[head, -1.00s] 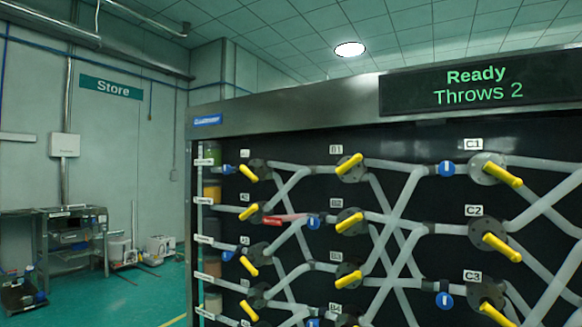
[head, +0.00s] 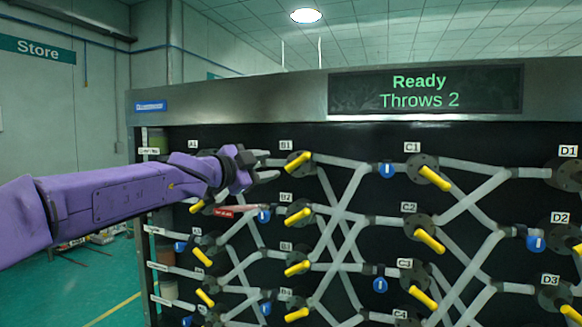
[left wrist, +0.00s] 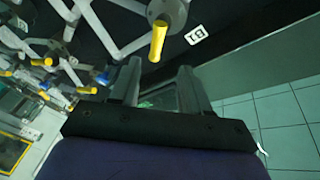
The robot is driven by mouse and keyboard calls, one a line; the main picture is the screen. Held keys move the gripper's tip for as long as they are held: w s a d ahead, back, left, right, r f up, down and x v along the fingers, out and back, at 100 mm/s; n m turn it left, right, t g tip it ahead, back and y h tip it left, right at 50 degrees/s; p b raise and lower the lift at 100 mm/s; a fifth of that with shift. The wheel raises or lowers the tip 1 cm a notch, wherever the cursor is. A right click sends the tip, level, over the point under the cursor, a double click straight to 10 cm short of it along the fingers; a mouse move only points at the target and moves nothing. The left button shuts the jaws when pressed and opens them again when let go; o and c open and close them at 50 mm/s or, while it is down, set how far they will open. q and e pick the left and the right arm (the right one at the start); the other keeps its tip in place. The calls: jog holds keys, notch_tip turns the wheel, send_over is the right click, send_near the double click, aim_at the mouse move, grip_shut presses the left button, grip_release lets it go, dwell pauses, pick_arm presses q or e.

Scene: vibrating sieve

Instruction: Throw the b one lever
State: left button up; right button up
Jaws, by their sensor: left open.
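The B1 lever (head: 298,163) is yellow and sits on a dark round valve in the top row, under its B1 label (head: 286,145). In the head view it tilts, with its upper end to the right. My left gripper (head: 268,166) is just left of it, open and apart from the lever. In the left wrist view the open fingers (left wrist: 160,80) have nothing between them, and the yellow lever (left wrist: 158,40) and its label (left wrist: 196,34) lie just beyond them. My left arm hides most of the A1 valve. My right gripper is not in view.
The black panel carries several more yellow levers, including C1 (head: 434,178) and B2 (head: 298,217), joined by pale pipes. A red tag (head: 236,210) hangs near the A2 lever. The display (head: 424,91) reads Ready, Throws 2. Open floor (head: 85,285) lies left of the panel.

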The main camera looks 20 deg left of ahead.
aim_at(293, 165)
pick_arm(q)
jog(key=p+x, duration=0.3)
jog(key=x, duration=0.6)
jog(key=shift+f+p, duration=0.1)
jog(key=shift+p, duration=0.3)
jog(key=shift+w+d+f, duration=0.1)
jog(key=shift+w+d, duration=0.1)
jog(key=shift+w, duration=0.3)
jog(key=shift+f, duration=0.15)
grip_shut()
